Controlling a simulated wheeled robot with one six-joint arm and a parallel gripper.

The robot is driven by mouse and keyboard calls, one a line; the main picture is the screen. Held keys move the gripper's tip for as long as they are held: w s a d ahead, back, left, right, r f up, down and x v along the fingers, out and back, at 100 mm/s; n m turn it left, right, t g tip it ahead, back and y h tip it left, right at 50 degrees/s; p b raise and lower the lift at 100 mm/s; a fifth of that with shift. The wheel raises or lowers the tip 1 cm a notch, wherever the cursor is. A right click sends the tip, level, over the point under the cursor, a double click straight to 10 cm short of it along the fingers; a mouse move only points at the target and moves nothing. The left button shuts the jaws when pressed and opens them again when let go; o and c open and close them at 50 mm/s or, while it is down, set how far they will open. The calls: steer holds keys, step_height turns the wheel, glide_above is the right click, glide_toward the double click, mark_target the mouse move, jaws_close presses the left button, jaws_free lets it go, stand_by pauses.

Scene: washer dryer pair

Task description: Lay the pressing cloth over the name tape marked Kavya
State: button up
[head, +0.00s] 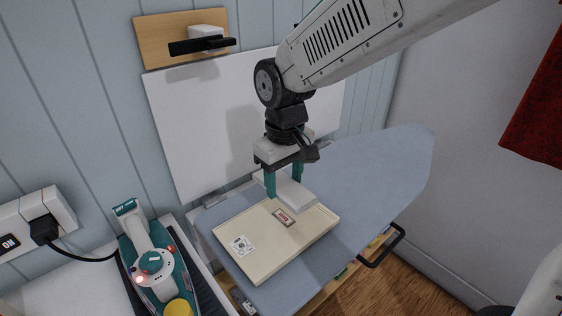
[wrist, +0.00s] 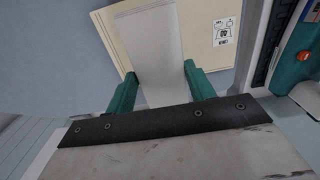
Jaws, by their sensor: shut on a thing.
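My gripper (head: 284,182) is shut on a white pressing cloth (head: 296,195), above the far right part of a cream board (head: 262,262). In the wrist view the cloth (wrist: 150,45) runs out from between the teal fingers (wrist: 158,75) over the board (wrist: 192,25). A small red-edged name tape (head: 283,217) lies on the board, just in front of the cloth and uncovered in the head view. Its lettering is too small to read. In the wrist view the tape does not show. I cannot tell whether the cloth touches the board.
The cream board rests on a blue-grey ironing board (head: 385,170). A black-and-white printed label (head: 242,245) lies near its left corner. A teal and white iron (head: 153,262) with a lit light stands at left. A white panel (head: 205,130) stands behind. A black handle (head: 383,247) juts out below.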

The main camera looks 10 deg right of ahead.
mark_target(284, 218)
steer(key=shift+w, duration=0.1)
stand_by(0.3)
steer(key=shift+f, duration=3.7)
steer(key=shift+f, duration=0.65)
steer(key=o, duration=1.1)
steer(key=shift+c, duration=0.2)
